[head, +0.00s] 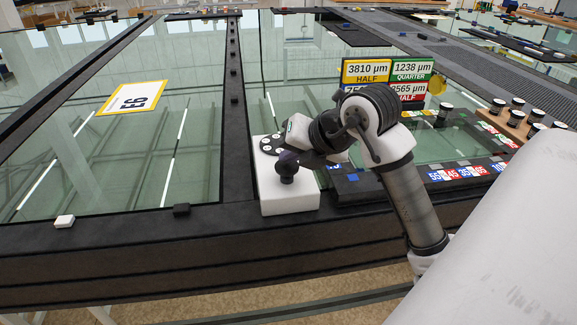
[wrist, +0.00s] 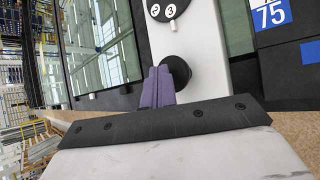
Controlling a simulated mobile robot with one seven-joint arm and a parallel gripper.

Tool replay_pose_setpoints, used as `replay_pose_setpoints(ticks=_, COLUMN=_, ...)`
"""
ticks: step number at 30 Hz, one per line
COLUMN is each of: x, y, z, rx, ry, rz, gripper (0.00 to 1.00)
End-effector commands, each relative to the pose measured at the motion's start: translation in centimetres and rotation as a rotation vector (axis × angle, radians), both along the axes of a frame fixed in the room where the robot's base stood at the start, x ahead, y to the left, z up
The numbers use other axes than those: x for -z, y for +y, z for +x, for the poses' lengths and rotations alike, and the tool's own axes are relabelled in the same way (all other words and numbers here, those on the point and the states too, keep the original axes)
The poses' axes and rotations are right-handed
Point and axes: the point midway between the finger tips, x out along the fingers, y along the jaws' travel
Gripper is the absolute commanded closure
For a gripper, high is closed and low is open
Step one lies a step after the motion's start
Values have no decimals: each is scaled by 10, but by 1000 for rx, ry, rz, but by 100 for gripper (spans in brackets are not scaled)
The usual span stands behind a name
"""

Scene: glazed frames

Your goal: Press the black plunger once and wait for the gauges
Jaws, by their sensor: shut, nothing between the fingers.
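The black plunger (wrist: 176,70) is a round knob on the front part of a white block (head: 290,200). In the wrist view my gripper (wrist: 160,72) has its purple-grey fingers shut together, with nothing between them. The fingertips overlap the left side of the knob; I cannot tell whether they touch it. In the head view the dark fingers reach the knob from the right and partly hide it. A black plate (wrist: 166,9) with numbered white discs sits on the block behind the knob; the arm covers part of it in the head view. I cannot tell which parts are the gauges.
Signs (head: 367,72) with micrometre values stand behind the arm. Glass panes in black frames lie on both sides. A yellow-edged card marked E6 (head: 134,97) lies on the left pane. Black-topped pegs (head: 516,117) stand at the right.

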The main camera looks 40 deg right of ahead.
Motion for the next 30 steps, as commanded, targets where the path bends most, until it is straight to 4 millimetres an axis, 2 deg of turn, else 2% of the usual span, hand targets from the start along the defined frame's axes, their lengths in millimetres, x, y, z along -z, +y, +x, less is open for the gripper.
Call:
replay_pose_setpoints(ticks=10, x=1, y=0, z=0, rx=-1, ry=2, rz=0, gripper=100)
replay_pose_setpoints(ticks=21, x=-19, y=1, z=0, rx=-2, ry=1, rz=0, gripper=100)
replay_pose_setpoints(ticks=30, x=-20, y=0, z=0, rx=-1, ry=1, rz=0, gripper=100)
